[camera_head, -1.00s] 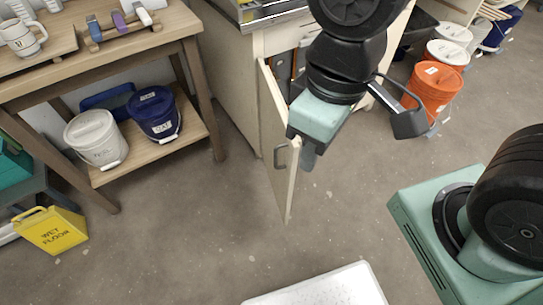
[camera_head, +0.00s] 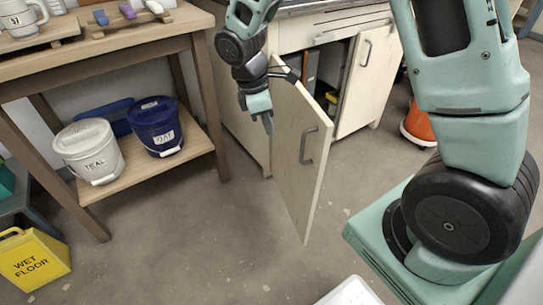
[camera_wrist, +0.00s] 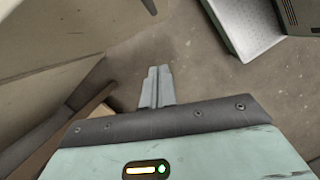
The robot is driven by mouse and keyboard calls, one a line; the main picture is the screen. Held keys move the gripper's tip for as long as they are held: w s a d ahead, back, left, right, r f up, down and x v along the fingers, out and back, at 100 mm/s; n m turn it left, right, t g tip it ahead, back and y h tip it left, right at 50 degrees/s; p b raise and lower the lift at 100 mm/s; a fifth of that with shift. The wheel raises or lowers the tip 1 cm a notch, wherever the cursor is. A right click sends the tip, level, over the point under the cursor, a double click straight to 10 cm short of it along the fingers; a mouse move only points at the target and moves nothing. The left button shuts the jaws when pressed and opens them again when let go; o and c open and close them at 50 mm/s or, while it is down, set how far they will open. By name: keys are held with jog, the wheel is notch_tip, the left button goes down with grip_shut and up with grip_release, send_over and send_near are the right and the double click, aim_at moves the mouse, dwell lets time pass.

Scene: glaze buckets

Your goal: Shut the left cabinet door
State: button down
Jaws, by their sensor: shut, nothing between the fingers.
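The left cabinet door (camera_head: 290,140) is pale cream with a grey bar handle (camera_head: 308,146). It stands wide open, jutting out toward me from the cabinet (camera_head: 240,110), with its handle face in sight. My gripper (camera_head: 269,124) points down on the left, outer side of this door, near its hinged end. Its fingers are together and empty; they show side by side in the wrist view (camera_wrist: 157,76). I cannot tell whether the gripper or wrist touches the door. The right cabinet door (camera_head: 364,80) looks shut.
A wooden shelf (camera_head: 205,138) at left bears a white bucket (camera_head: 90,150) and a blue bucket (camera_head: 155,125). A yellow wet-floor sign (camera_head: 33,262) stands at lower left. The floor before the door is clear.

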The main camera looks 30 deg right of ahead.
jog(key=s+d+f+b, duration=0.3)
jog(key=d+f, duration=0.2)
jog(key=f, duration=0.4)
jog(key=shift+d+f, duration=0.2)
jog(key=shift+d, duration=0.2)
